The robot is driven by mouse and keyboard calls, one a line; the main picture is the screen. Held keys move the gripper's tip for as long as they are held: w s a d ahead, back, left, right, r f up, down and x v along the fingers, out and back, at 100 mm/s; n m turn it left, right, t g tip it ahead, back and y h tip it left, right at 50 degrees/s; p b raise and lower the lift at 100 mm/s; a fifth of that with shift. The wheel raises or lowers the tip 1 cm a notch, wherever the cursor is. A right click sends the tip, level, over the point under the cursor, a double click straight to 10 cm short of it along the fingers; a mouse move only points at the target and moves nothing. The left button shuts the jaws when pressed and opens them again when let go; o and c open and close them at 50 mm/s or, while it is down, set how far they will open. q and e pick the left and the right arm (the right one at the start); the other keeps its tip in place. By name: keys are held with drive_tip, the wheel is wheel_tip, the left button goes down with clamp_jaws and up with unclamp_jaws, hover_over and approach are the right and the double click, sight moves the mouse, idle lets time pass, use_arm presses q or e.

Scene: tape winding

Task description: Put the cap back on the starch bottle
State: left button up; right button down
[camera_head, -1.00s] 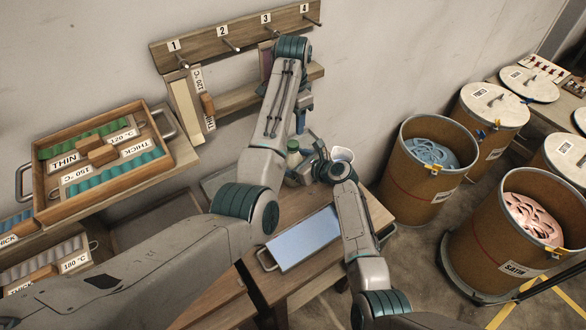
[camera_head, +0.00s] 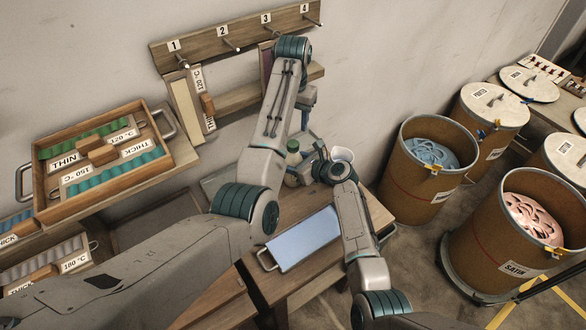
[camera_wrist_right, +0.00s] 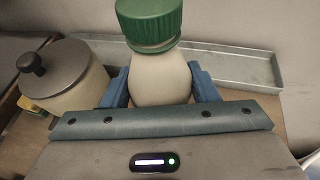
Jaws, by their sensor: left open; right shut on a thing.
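The starch bottle (camera_wrist_right: 160,82) is pale, with a green cap (camera_wrist_right: 150,22) sitting on its neck in the right wrist view. I cannot tell whether the cap is screwed tight. My right gripper (camera_wrist_right: 160,88) is shut on the bottle's body, with one blue finger on each side. In the head view the bottle (camera_head: 292,158) stands upright on the small table, its green cap (camera_head: 293,145) on top. My left gripper (camera_head: 304,122) is open and empty above the bottle, apart from the cap; its fingertips are partly hidden.
A lidded pot (camera_wrist_right: 65,75) stands left of the bottle in the right wrist view, and a grey metal tray (camera_wrist_right: 235,68) lies behind it. In the head view a white cup (camera_head: 342,154) is close to my right gripper. A blue sheet (camera_head: 303,238) lies at the table's front.

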sight(293, 143)
use_arm(q)
drive_tip(key=n, duration=2.5)
drive_tip(key=shift+f, duration=0.1)
drive_tip(key=shift+f, duration=3.9)
